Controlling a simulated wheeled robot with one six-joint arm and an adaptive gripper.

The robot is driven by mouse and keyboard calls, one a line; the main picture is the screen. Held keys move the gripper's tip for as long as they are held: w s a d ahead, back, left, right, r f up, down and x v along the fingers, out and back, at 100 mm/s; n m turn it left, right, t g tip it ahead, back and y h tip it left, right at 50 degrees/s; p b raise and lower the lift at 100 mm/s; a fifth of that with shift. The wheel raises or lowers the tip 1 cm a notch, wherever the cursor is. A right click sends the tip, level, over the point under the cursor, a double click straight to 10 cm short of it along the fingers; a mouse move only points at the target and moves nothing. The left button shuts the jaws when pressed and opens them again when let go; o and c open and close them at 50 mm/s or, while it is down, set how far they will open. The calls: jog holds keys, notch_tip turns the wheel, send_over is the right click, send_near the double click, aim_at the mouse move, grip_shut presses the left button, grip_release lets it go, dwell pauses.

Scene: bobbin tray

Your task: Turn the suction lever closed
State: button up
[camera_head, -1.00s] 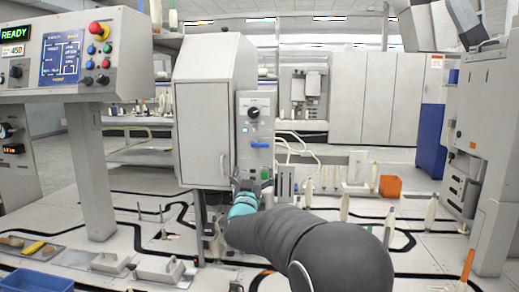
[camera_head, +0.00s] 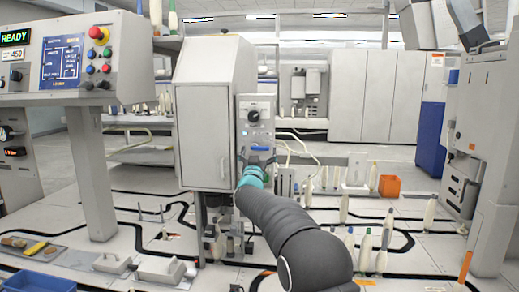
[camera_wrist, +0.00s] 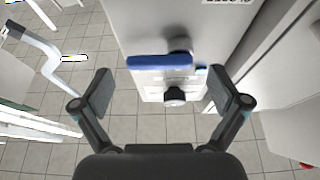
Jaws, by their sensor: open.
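The blue suction lever (camera_head: 259,148) sits on the front of a narrow grey control panel (camera_head: 257,114) and lies roughly level. In the wrist view the lever (camera_wrist: 160,62) is a blue bar on a dark round hub, lying crosswise in the gap between my fingers but beyond their tips. My gripper (camera_head: 257,163) is just below and in front of the lever in the head view, partly covering it. In the wrist view my gripper (camera_wrist: 163,90) is open and empty, one finger on each side. I see no contact with the lever.
A black knob (camera_head: 254,115) is on the same panel; it shows near the lever in the wrist view (camera_wrist: 175,96). A tall grey cabinet (camera_head: 205,115) stands directly left of the panel. Bobbins and an orange bin (camera_head: 390,186) are to the right.

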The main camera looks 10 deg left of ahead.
jog(key=shift+w+r, duration=0.15)
jog(key=shift+w, duration=0.25)
jog(key=c, duration=1.2)
jog(key=shift+o, duration=0.2)
